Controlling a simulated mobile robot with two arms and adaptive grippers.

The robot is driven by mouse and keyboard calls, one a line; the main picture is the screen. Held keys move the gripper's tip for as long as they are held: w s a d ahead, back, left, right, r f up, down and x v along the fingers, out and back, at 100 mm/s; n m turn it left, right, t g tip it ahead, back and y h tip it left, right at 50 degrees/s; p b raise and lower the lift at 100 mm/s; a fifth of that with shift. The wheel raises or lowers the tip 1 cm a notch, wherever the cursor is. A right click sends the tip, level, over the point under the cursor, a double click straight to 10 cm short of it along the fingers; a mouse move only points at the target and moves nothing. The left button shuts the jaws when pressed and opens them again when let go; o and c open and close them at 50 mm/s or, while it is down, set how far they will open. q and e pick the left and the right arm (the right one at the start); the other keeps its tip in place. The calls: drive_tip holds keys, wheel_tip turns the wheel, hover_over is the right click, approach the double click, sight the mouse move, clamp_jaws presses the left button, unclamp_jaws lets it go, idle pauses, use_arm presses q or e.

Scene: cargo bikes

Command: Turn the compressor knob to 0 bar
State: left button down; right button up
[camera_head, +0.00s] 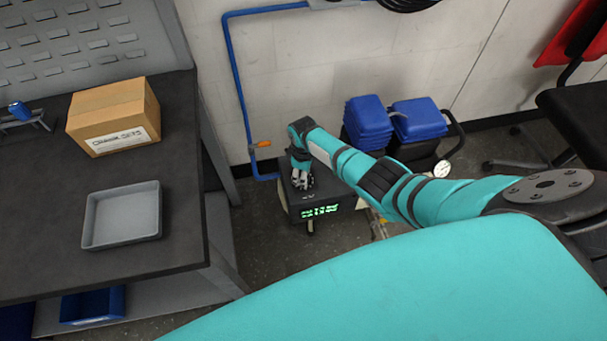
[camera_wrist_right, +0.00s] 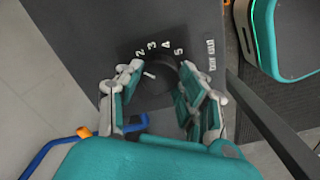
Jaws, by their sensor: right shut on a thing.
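The compressor (camera_head: 332,217) is a dark box on the floor by the wall, with a green lit display (camera_head: 320,211) too small to read. My right gripper (camera_head: 302,182) reaches down to its top. In the right wrist view, the round black compressor knob (camera_wrist_right: 160,80) sits between the two fingers of the right gripper (camera_wrist_right: 156,90), which is shut on it. The knob's white pointer slants up and left, below and left of the printed scale. The numbers 2, 3, 4 and 5 show; the lower part of the scale is hidden by the fingers. My left gripper is out of view.
A blue air pipe (camera_head: 238,85) with an orange valve handle (camera_head: 263,144) runs along the wall left of the compressor. A workbench (camera_head: 165,270) with a cardboard box (camera_head: 115,117) and grey tray (camera_head: 122,216) stands left. Blue-lidded bins (camera_head: 418,119) stand right.

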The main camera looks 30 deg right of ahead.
drive_tip(key=n, duration=0.4)
drive_tip(key=shift+n, duration=0.3)
drive_tip(key=n+b, duration=0.1)
drive_tip(key=n, duration=0.3)
drive_tip(key=shift+n, duration=0.3)
drive_tip(key=o, duration=1.1)
drive_tip(key=shift+o, duration=0.2)
wheel_tip(320, 180, up, 12)
